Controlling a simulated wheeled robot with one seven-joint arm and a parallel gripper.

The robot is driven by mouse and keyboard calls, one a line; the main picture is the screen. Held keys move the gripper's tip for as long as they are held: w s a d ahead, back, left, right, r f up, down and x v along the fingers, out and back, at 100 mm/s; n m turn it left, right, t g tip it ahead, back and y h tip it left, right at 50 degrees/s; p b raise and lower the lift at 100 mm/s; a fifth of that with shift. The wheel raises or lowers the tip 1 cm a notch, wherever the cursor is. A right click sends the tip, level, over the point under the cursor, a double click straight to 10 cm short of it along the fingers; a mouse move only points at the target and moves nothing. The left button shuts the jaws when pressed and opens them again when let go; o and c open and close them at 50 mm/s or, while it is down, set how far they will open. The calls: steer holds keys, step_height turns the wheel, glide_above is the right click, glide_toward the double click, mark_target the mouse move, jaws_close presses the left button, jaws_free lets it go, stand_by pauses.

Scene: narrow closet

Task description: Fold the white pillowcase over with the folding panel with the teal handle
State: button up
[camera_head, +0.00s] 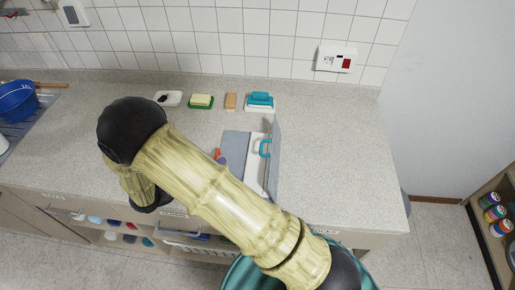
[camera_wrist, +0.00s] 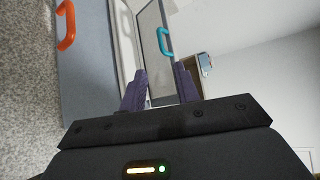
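The grey folding board (camera_head: 235,147) lies on the counter, partly behind my arm. Its right panel (camera_head: 274,160), with the teal handle (camera_head: 264,147), stands raised at a steep angle. The white pillowcase (camera_head: 254,171) shows as a pale strip left of that panel; the rest is hidden. In the wrist view, the teal handle (camera_wrist: 166,41) lies just beyond my gripper (camera_wrist: 160,70). Its purple fingers are apart, with the panel (camera_wrist: 152,50) seen between and beyond them. I cannot tell whether they touch it. The handle is not between the fingertips.
An orange handle (camera_wrist: 67,25) is on the board's left panel. Soap-like blocks and dishes, including a teal one (camera_head: 260,99), stand along the back of the counter. A blue bowl (camera_head: 17,101) is at the far left. The counter right of the board is clear.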

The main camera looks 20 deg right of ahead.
steer(key=p+x, duration=0.4)
steer(key=x, duration=1.2)
steer(key=shift+s, duration=0.1)
steer(key=shift+f, duration=0.1)
jaws_close()
